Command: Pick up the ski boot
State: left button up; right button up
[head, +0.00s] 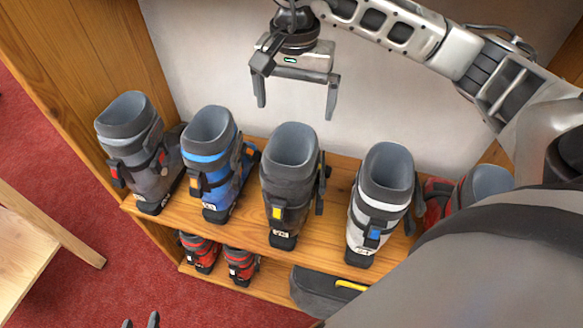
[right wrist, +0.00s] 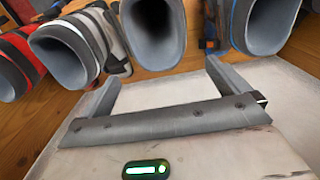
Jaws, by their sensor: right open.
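Several ski boots stand upright in a row on a wooden shelf (head: 330,247). A grey boot (head: 150,172), a blue boot (head: 215,180), a dark boot with a yellow buckle (head: 290,188) and a white-and-grey boot (head: 378,212) show in the head view. A red boot (head: 440,197) is partly hidden by my arm. My right gripper (head: 296,103) is open and empty, above and behind the dark boot. In the right wrist view the dark boot's open top (right wrist: 153,32) lies beyond the fingertips, apart from them. Only the fingertips of my left gripper (head: 140,321) show, apart and empty.
Small red boots (head: 240,265) and a dark case with a yellow handle (head: 325,292) sit on a lower shelf. A wooden side panel (head: 110,55) stands at left, a white wall (head: 215,70) behind. A wooden bench (head: 30,245) stands on red carpet at lower left.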

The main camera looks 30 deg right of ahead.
send_over(294, 151)
jog(key=s, duration=0.1)
jog(key=f, duration=0.8)
jog(key=shift+s+a+f+p, duration=0.15)
jog(key=shift+a+p, duration=0.2)
jog(key=shift+a, duration=0.05)
jog(key=shift+d+f+p, duration=0.1)
jog(key=shift+f+p, duration=0.5)
jog(key=shift+f, duration=2.05)
jog(key=c, duration=1.4)
jog(key=shift+r, duration=0.15)
jog(key=c, duration=0.3)
jog(key=shift+r, duration=0.15)
